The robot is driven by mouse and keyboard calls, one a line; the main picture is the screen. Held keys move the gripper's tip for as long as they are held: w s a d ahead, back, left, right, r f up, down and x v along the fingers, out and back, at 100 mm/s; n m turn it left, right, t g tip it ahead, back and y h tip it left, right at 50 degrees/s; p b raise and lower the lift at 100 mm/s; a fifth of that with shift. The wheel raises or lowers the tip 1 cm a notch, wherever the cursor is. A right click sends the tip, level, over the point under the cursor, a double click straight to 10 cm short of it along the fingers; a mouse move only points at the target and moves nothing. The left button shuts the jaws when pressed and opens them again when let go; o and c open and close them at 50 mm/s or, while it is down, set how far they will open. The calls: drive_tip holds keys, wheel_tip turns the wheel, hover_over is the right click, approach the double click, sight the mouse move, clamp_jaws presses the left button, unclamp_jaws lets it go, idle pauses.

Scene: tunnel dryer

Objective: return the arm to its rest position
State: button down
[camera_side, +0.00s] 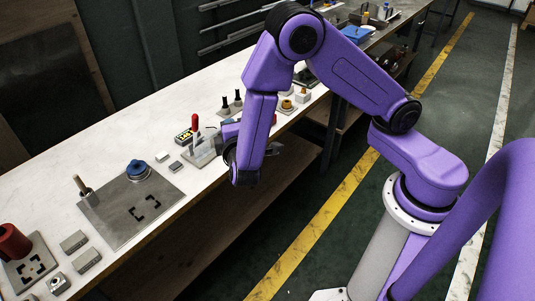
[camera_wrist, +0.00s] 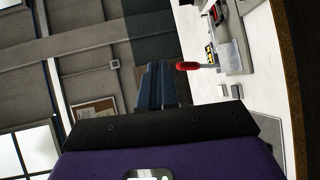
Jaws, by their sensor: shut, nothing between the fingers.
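My gripper (camera_side: 219,141) is at the end of my bent purple arm, just over the front side of the white bench. It is mostly hidden behind my forearm in the side view. In the wrist view, the blue-grey fingers (camera_wrist: 157,84) stick up past a dark bar, close together with nothing held. The wrist view looks sideways toward the wall and windows, with the bench top along its right side. The clamp fixture with a red handle (camera_side: 195,122) stands close to the gripper's left; its handle (camera_wrist: 188,66) also shows in the wrist view.
The white bench (camera_side: 60,178) carries a grey plate (camera_side: 112,222) with a blue round part (camera_side: 138,169), a red cylinder (camera_side: 12,242) and several small blocks. Two dark-topped pegs (camera_side: 231,103) stand beyond the gripper. The floor right of the bench is open, with a yellow line (camera_side: 330,215).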

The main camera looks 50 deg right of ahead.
drive_tip(key=s+d+r+m+g+y, duration=0.1)
drive_tip(key=s+d+r+g, duration=0.1)
drive_tip(key=s+d+g, duration=0.3)
drive_tip(key=s+d+r+g, duration=0.1)
drive_tip(key=s+r+g, duration=0.1)
drive_tip(key=s, duration=0.5)
drive_tip(key=s+a+r+n+g+y, duration=0.1)
drive_tip(key=s+g+y, duration=0.4)
drive_tip(key=s, duration=1.2)
wheel_tip(320, 180, up, 2)
drive_tip(key=n+y, duration=0.1)
drive_tip(key=y, duration=0.2)
drive_tip(key=shift+a+g+y, duration=0.15)
drive_tip(key=shift+g+y, duration=0.15)
drive_tip(key=shift+w, duration=0.1)
